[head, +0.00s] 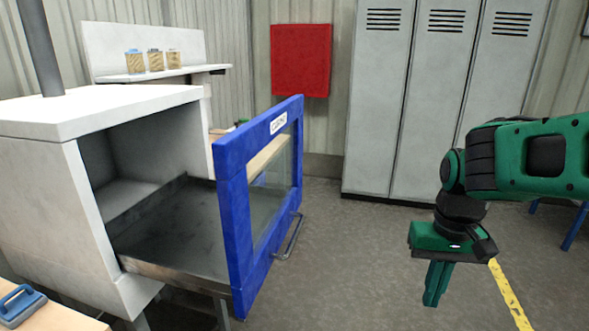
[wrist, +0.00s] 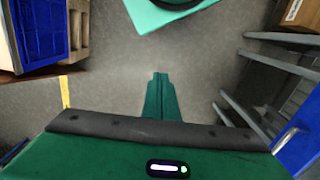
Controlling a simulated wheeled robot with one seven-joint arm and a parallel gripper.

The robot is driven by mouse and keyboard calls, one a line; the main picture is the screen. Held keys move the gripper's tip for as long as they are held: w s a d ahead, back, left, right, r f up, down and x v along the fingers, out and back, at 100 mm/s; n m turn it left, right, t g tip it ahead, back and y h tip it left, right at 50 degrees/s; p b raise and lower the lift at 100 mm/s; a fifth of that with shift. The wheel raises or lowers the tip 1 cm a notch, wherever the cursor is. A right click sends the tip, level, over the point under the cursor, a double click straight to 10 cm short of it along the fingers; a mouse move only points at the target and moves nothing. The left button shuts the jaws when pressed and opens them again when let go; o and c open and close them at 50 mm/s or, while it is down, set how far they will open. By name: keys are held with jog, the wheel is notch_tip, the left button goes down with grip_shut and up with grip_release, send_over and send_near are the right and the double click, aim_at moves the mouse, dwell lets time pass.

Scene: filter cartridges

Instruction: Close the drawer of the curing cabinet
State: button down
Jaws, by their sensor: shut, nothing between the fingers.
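The curing cabinet (head: 60,215) is a white box at the left in the head view. Its drawer (head: 175,235) is pulled out to the right, and the drawer's grey inside shows no contents. The drawer has a blue front (head: 235,220) with a glass pane and a small label. A metal bar handle (head: 289,237) is on the front's outer face. My gripper (head: 434,300) is at the right, apart from the handle, with its green fingers together and pointing down. In the wrist view the fingers (wrist: 158,80) are also together, over bare floor.
A shelf (head: 185,74) with several small filter cartridges (head: 155,60) is behind the cabinet. Grey lockers (head: 430,100) and a red wall box (head: 300,60) stand at the back. A blue-handled tool (head: 18,303) lies at lower left. Floor between drawer and gripper is clear.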

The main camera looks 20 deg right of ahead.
jog(key=shift+w+d, duration=0.1)
jog(key=w+a+r+t+y, duration=0.1)
jog(key=w+a+r+t, duration=0.1)
jog(key=w+r, duration=0.6)
jog(key=w+a+r+t, duration=0.3)
jog(key=w+r, duration=0.2)
jog(key=w, duration=0.7)
jog(key=w+a+r+t+y, duration=0.1)
jog(key=w+a+r+t, duration=0.1)
jog(key=w+r, duration=0.6)
send_near(294, 180)
notch_tip(294, 180, down, 4)
jog(key=w, duration=0.1)
jog(key=shift+w+a, duration=0.45)
jog(key=shift+w, duration=0.3)
jog(key=shift+a, duration=0.1)
